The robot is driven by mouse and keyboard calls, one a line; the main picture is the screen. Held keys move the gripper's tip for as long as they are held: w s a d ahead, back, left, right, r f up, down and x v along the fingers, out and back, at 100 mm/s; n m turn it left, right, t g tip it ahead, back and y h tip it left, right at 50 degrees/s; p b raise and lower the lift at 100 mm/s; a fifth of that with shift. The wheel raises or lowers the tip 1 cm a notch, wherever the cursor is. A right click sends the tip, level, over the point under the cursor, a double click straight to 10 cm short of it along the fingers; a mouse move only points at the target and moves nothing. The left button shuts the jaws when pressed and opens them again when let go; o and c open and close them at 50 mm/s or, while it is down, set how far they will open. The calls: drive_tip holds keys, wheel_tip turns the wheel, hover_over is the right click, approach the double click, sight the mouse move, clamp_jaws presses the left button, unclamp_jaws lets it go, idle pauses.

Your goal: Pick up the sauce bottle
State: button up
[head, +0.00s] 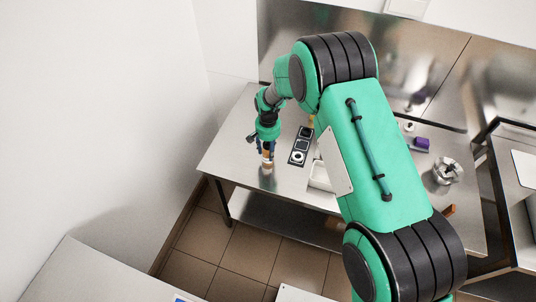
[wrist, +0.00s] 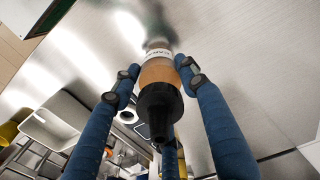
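The sauce bottle (wrist: 159,75) has an orange-brown body, a white label and a black nozzle cap. In the wrist view it stands between the blue fingers of my gripper (wrist: 157,70), cap toward the camera. The fingertips bend inward and close around its body; a third finger is partly hidden behind the cap. In the head view the bottle (head: 267,158) is upright below my gripper (head: 266,148), near the table's left front. Whether its base touches the steel table (head: 237,160) is hard to tell.
A dark tray with round items (head: 299,147) lies just right of the bottle. A white container (head: 320,176) is partly behind my arm. A purple object (head: 421,144) and a metal item (head: 447,172) are farther right. A white wall (head: 145,100) rises at left.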

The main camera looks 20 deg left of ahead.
sight(268, 144)
drive_tip(key=shift+r, duration=0.15)
drive_tip(key=shift+r, duration=0.45)
drive_tip(key=r, duration=0.2)
drive_tip(key=shift+s+d+r, duration=0.1)
drive_tip(key=shift+s+r, duration=0.1)
drive_tip(key=shift+r, duration=0.1)
drive_tip(key=s+d+r, duration=0.1)
drive_tip(key=s+d, duration=0.7)
drive_tip(key=s, duration=0.5)
drive_tip(key=shift+d+r, duration=0.15)
drive_tip(key=shift+d, duration=0.2)
drive_tip(key=shift+w, duration=0.15)
